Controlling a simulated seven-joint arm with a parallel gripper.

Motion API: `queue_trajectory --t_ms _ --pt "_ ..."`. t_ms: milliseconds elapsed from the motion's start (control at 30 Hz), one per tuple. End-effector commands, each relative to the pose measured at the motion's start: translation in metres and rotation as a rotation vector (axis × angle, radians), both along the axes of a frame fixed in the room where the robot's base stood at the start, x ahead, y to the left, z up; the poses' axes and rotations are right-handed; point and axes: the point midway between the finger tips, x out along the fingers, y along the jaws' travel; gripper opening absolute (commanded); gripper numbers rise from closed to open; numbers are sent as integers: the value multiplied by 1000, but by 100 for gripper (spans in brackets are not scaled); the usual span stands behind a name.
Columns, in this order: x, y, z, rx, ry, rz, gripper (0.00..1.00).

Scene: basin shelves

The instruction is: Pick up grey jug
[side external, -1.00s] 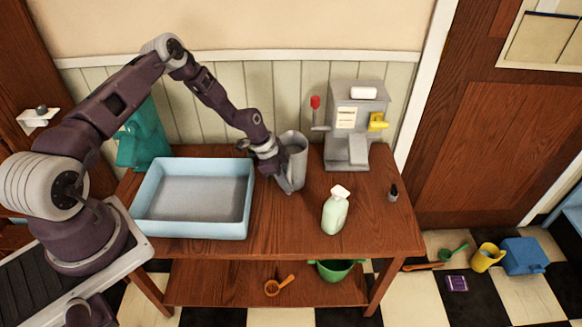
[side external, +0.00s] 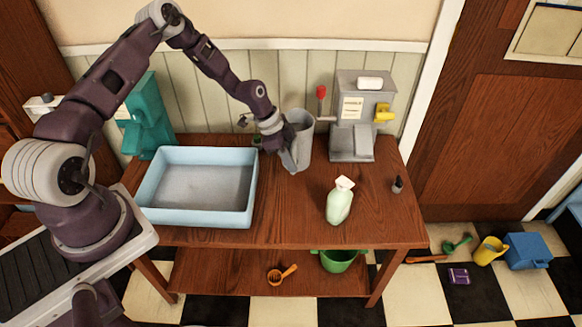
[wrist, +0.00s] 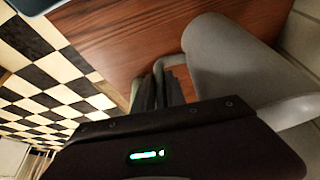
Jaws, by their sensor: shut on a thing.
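The grey jug (side external: 304,142) is upright above the back middle of the wooden table, between the blue basin and the grey machine. My gripper (side external: 291,163) is at the jug's left side and shut on its handle. In the wrist view the jug (wrist: 232,65) fills the upper right. My gripper's dark fingers (wrist: 165,88) close around the grey handle beside the jug's body. The jug seems slightly raised, but its base is partly hidden by my gripper, so the gap to the table is hard to judge.
A blue basin (side external: 152,208) stands left of the jug. A grey machine (side external: 350,145) with a red-knobbed lever is close on its right. A pale green spray bottle (side external: 340,203) stands in front, and a small dark bottle (side external: 398,185) is at the right edge.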

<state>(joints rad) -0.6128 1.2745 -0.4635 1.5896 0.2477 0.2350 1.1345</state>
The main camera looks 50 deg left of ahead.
Motion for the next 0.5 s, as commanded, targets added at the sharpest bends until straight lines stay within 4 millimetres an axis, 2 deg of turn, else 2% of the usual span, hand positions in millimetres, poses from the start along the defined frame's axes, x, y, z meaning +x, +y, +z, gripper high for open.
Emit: queue_trajectory --t_ms 233,500 --pt "1 0 21 1 -3 0 0" --pt "-16 -17 20 1 -3 -2 0"
